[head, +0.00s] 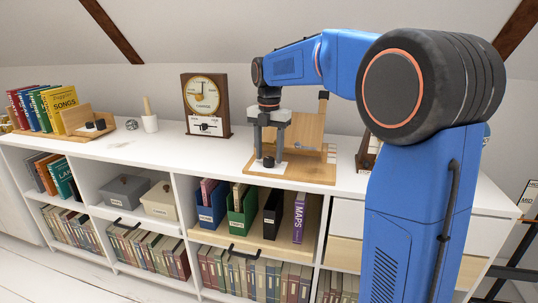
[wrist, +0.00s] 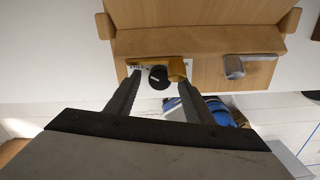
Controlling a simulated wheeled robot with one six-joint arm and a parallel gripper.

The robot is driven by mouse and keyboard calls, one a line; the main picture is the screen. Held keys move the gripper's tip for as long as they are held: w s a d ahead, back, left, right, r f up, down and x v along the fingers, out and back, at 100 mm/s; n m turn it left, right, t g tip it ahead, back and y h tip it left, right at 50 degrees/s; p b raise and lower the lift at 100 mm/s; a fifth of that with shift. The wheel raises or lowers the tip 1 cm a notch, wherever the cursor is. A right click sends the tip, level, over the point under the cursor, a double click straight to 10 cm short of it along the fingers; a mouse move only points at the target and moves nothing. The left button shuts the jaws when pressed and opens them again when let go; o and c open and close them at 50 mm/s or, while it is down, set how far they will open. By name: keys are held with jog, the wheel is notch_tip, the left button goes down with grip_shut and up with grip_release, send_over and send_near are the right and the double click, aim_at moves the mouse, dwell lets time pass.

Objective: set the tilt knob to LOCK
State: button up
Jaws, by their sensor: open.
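A wooden stand (head: 300,168) with an upright back board sits on the white shelf top. A round black knob (head: 268,161) is on a pale label plate at its front left. In the wrist view the knob (wrist: 158,77) shows a short light mark; the plate's lettering is too small to read surely, so its setting cannot be told. My gripper (head: 269,152) points down over the knob, open. In the wrist view my gripper (wrist: 158,84) has one finger on each side of the knob, with gaps visible. Whether the fingers touch it cannot be told.
A grey block (wrist: 235,67) sits on the stand right of the knob in the wrist view. A clock (head: 204,98) with its own dial plate stands left of the stand. Further left are a white mortar (head: 150,123) and a book rack (head: 88,133).

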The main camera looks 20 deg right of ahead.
jog(key=shift+f, duration=0.35)
jog(key=shift+c, duration=0.3)
jog(key=c, duration=1)
jog(key=shift+m, duration=1.5)
jog(key=o, duration=1.1)
jog(key=shift+c, duration=0.2)
jog(key=shift+r, duration=0.1)
